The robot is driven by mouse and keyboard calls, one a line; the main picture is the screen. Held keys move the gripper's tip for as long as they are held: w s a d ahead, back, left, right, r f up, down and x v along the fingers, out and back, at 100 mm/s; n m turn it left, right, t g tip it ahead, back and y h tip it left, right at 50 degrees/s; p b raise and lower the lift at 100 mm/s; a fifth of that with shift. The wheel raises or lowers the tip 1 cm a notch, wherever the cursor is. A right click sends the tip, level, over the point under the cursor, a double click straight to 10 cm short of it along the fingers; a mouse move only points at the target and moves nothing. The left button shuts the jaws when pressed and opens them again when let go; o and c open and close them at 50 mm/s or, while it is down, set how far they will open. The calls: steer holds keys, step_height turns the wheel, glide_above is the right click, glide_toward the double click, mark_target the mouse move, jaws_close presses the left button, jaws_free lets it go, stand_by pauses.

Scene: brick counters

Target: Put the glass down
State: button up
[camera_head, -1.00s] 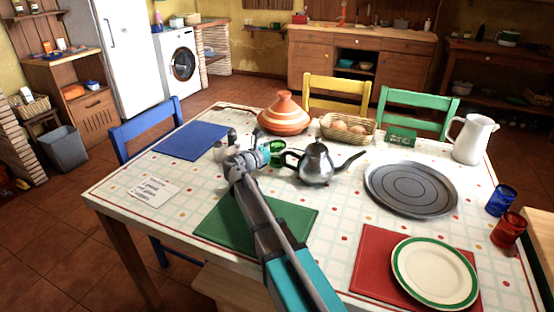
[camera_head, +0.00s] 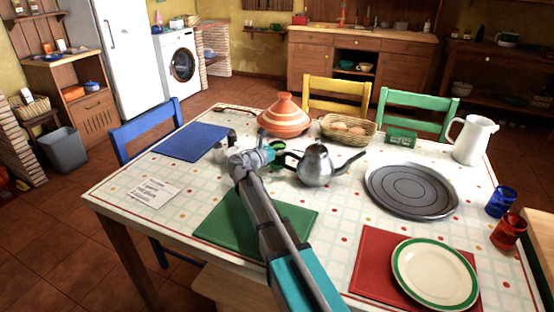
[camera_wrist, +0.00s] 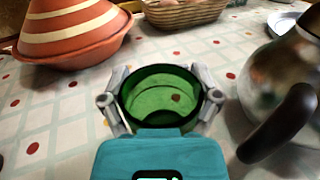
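The green glass (camera_wrist: 163,98) is upright between the two fingers of my gripper (camera_wrist: 162,100) in the wrist view, one finger against each side. A red dot of the tablecloth shows through its bottom. In the head view my gripper (camera_head: 268,152) is over the table (camera_head: 340,215), left of the metal teapot (camera_head: 316,168), and largely hides the glass. Whether the glass's base touches the cloth is hard to tell.
The teapot's dark handle (camera_wrist: 280,122) is close on the right. The orange tagine (camera_head: 284,118) and egg basket (camera_head: 348,130) stand behind. A green mat (camera_head: 290,222) lies in front, a blue mat (camera_head: 193,141) to the left, and a grey round tray (camera_head: 411,190) to the right.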

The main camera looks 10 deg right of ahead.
steer(key=c, duration=0.6)
steer(key=shift+r, duration=0.2)
step_height(320, 180, up, 10)
steer(key=p, duration=1)
steer(key=shift+f, duration=0.15)
stand_by(0.4)
steer(key=shift+r+p, duration=8.6)
steer(key=shift+p, duration=0.05)
